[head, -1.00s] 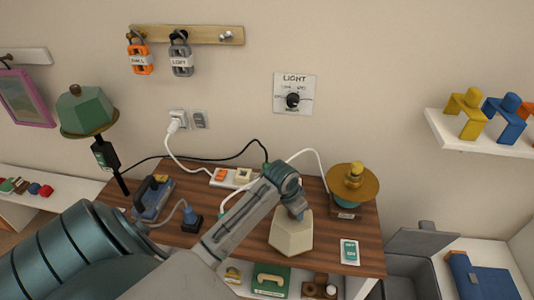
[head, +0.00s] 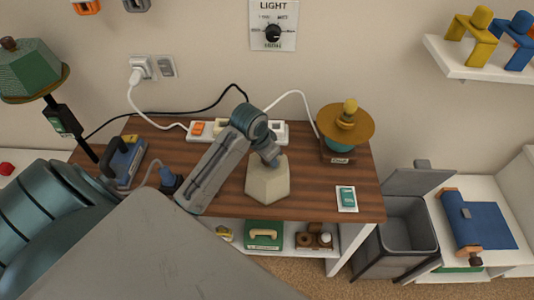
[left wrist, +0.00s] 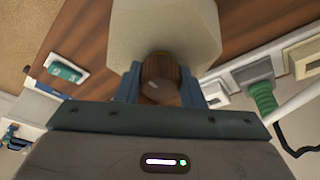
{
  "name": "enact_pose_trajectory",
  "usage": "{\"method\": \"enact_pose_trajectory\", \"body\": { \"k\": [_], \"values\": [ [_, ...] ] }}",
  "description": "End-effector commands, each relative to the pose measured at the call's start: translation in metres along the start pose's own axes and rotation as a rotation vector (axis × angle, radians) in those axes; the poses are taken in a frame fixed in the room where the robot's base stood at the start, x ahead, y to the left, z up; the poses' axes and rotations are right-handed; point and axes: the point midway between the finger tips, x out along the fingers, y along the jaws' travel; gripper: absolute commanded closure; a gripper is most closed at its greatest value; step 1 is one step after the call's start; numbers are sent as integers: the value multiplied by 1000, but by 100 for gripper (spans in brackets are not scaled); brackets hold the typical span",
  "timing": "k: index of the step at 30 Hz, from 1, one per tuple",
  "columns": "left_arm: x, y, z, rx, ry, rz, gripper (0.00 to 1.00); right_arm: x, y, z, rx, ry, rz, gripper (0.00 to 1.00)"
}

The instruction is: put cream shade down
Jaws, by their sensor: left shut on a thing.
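The cream shade (head: 267,184) is a faceted, tapering block with a brown knob (left wrist: 160,78) on top. My left gripper (head: 272,160) is shut on that knob from above; the left wrist view shows blue fingers on both sides of it. The shade is upright over the middle front of the wooden desk (head: 225,205). I cannot tell whether its underside touches the desk top. My right gripper is not in view.
A gold-brimmed lamp (head: 345,125) stands at the desk's back right. A teal-and-white card (head: 346,198) lies right of the shade. A power strip (head: 280,132) with cables runs behind it. A blue iron-like object (head: 125,160) is at left. A grey bin (head: 408,230) stands right of the desk.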

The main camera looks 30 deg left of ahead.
Motion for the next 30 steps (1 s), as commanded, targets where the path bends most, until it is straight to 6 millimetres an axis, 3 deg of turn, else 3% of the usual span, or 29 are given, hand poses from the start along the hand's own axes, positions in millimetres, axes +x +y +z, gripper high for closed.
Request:
{"method": "enact_pose_trajectory", "body": {
  "k": [4,10,11,14,25,30],
  "values": [
    [0,0,0,-1,-2,1,92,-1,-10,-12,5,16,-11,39],
    [2,0,1,-2,-2,1,92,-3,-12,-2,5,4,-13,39],
    [3,0,1,-2,-2,1,63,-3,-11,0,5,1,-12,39],
    [3,0,1,-2,-2,1,44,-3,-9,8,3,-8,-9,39],
    [-1,0,0,0,-1,0,43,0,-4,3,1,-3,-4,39],
    [-26,-1,-1,2,3,-2,43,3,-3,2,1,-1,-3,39]
  ]
}}
